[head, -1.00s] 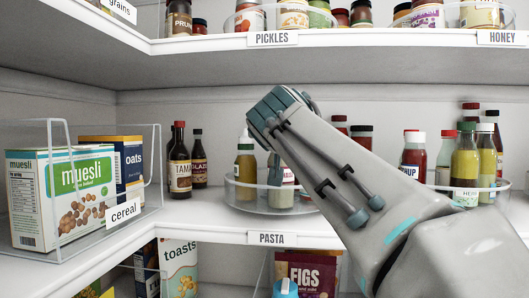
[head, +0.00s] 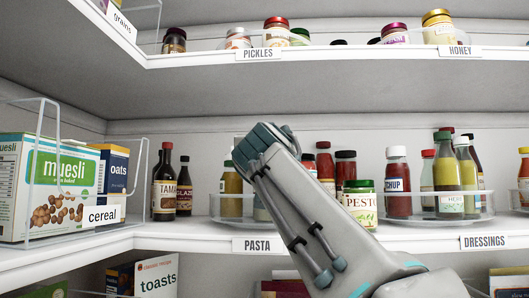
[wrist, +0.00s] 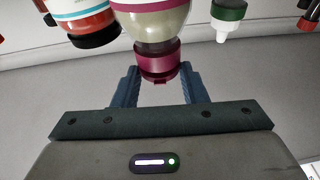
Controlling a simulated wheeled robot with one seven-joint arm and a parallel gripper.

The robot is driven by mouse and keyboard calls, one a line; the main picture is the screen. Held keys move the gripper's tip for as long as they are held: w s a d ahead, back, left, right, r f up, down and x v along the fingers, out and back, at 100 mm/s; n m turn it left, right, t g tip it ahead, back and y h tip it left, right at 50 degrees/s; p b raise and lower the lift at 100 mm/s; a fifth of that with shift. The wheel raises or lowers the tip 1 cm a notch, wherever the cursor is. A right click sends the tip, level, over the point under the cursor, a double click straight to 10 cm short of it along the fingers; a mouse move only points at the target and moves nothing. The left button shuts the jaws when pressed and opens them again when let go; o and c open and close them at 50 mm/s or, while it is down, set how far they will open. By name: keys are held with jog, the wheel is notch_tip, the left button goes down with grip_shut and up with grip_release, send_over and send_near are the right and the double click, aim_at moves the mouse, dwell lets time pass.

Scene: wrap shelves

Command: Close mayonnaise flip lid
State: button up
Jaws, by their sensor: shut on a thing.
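In the wrist view, a bottle with pale contents (wrist: 155,28) and a maroon cap (wrist: 157,62) appears cap-down in the picture; I take it as the mayonnaise. My gripper (wrist: 158,88) has one finger on each side of the cap and is shut on it. Whether the flip lid is fully down cannot be told. In the head view my gripper (head: 264,142) points at the middle shelf above the left turntable (head: 235,220). It hides most of the bottle there; only a pale sliver (head: 262,209) shows beside my arm.
A green-capped bottle (head: 231,182) stands close left of my gripper. Dark sauce bottles (head: 165,185) stand further left, beside the cereal bin (head: 104,216). A pesto jar (head: 359,207) and a right turntable (head: 440,221) with bottles are right of my arm. The upper shelf (head: 350,54) runs overhead.

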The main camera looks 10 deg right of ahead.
jog(key=shift+f, duration=0.1)
dwell(0.3)
jog(key=o, duration=1)
